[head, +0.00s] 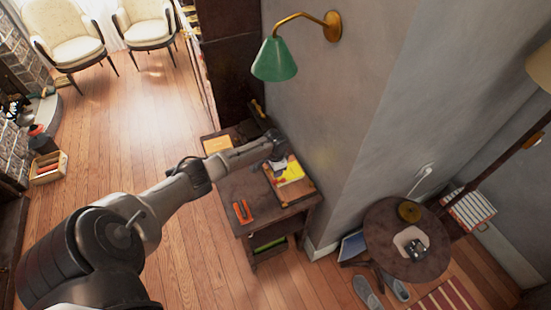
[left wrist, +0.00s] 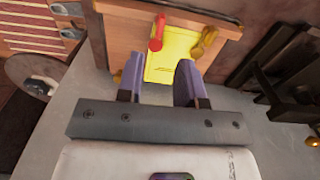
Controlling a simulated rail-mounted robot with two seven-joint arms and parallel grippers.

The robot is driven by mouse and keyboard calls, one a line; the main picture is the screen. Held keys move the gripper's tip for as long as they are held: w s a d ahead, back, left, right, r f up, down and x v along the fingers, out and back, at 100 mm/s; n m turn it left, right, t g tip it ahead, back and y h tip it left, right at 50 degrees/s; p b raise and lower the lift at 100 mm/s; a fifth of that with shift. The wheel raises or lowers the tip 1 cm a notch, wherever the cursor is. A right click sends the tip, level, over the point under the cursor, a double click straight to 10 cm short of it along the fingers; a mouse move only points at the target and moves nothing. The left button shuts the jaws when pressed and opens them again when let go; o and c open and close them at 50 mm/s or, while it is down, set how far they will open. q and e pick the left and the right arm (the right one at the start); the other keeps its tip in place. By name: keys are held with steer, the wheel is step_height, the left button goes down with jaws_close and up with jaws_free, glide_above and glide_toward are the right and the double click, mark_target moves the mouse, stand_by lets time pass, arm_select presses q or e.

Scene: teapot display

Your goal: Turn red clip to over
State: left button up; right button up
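A small red clip (left wrist: 157,32) shows in the left wrist view, at the upper left edge of a yellow sheet (left wrist: 175,50) on a wooden board (left wrist: 125,35). A gold-coloured clip (left wrist: 204,40) sits at the sheet's right edge. In the head view the yellow sheet (head: 290,170) lies on the board on the small dark table; the red clip is too small to tell there. My left gripper (left wrist: 159,70) is open and empty, its fingers pointing at the sheet, with the red clip beyond them. It hides part of the board in the head view (head: 278,158). My right gripper is not in view.
An orange-red tool (head: 242,211) lies on the near part of the dark table (head: 265,212). The grey wall (head: 330,110) rises behind the table, with a green lamp (head: 275,60) above. A round table (head: 385,240) stands to the right.

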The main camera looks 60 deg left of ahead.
arm_select(q)
step_height(320, 180, up, 7)
steer(key=shift+f+p, duration=0.2)
steer(key=shift+p, duration=0.1)
stand_by(0.7)
